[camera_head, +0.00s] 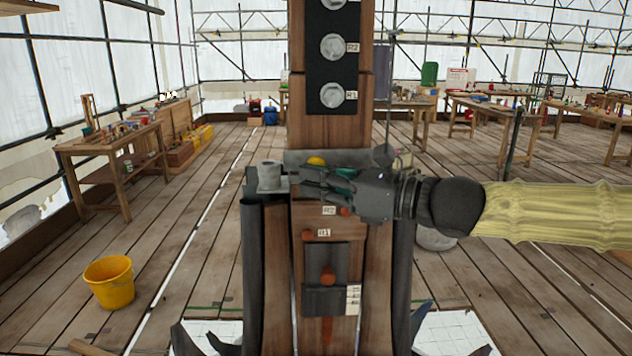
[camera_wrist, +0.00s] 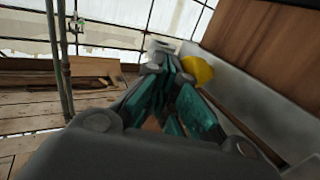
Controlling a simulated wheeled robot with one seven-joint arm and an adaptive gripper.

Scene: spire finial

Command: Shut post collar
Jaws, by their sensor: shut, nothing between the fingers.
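The wooden post (camera_head: 335,127) stands upright in the middle of the head view. A grey metal piece that looks like the post collar (camera_head: 360,156) crosses its front; I cannot tell whether it is open or shut. A yellow knob (camera_head: 316,161) sits at this piece and also shows in the wrist view (camera_wrist: 198,71). My gripper (camera_head: 304,180) reaches in from the right, in front of the post and just below the grey piece. In the wrist view its fingertips (camera_wrist: 163,62) are together and empty, close beside the yellow knob. Whether they touch it is unclear. My gripper hides part of the post.
Labelled orange knobs (camera_head: 327,276) sit on the lower post. A yellow bucket (camera_head: 109,282) stands on the floor at left. Workbenches (camera_head: 115,150) line the sides; floor between is mostly clear.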

